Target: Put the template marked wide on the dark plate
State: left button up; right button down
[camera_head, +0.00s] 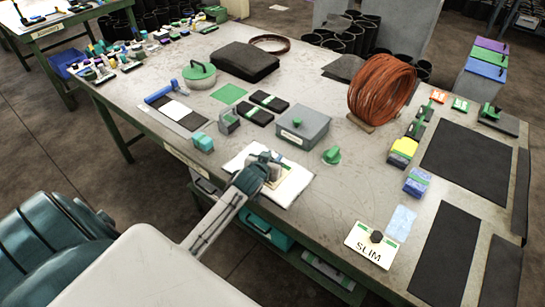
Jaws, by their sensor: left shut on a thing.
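My left gripper (266,168) reaches in from the lower left and is shut over a white flat piece (293,183) at the table's near edge. This piece looks like a template, but my gripper covers its middle and I cannot read any marking on it. A thin dark edge shows beneath its near side; I cannot tell whether this is a plate or a shadow. A white template marked SLIM (362,257), with a dark knob, lies at the near right. I cannot make out the word wide anywhere. My right gripper is not in view.
Dark mats (470,160) cover the table's right side. A reddish coil (381,88) stands farther back. Bare tabletop (300,225) lies between the white piece and the SLIM template.

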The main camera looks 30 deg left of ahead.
pick_arm(q)
jog(key=shift+s+f, duration=0.3)
jog(key=shift+f, duration=0.3)
jog(key=o, duration=1.1)
jog(key=shift+d+f, duration=0.1)
jog(key=shift+f, duration=0.05)
jog(key=shift+c, duration=0.2)
jog(key=shift+s+r, duration=0.1)
jog(key=shift+r, duration=0.45)
jog(key=v, duration=0.3)
jog(key=b+v, duration=0.1)
jog(key=v, duration=0.6)
jog(key=shift+s+r+b, duration=0.1)
jog(key=shift+r+b, duration=0.2)
jog(key=shift+r, duration=0.15)
jog(key=shift+s+r, duration=0.3)
jog(key=shift+s, duration=0.15)
